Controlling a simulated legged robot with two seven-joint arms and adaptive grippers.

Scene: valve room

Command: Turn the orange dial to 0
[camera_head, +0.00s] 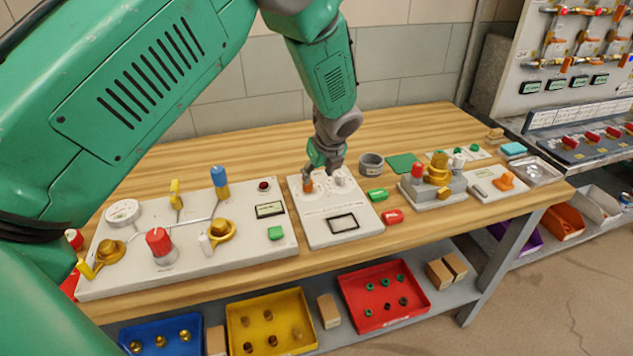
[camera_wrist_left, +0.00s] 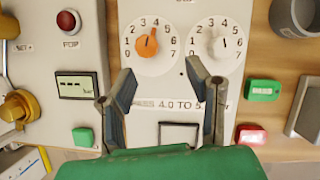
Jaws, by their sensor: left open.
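The orange dial (camera_wrist_left: 147,44) sits on a white numbered face in the wrist view, with its pointer up and slightly right, near the 4. In the head view, the orange dial (camera_head: 308,187) is partly covered by my left gripper (camera_head: 325,168). In the wrist view my left gripper (camera_wrist_left: 167,85) is open and empty, its fingers apart below the two dials. I cannot tell whether it touches anything. A white dial (camera_wrist_left: 218,46) is right of the orange one on the same panel (camera_head: 325,212). My right gripper is not in view.
A display (camera_head: 342,222) is low on the panel. A valve board (camera_head: 185,260) lies to the left. Green (camera_head: 377,195) and red (camera_head: 393,216) blocks and a grey cup (camera_head: 371,163) are to the right. The wooden table (camera_head: 410,120) is clear behind.

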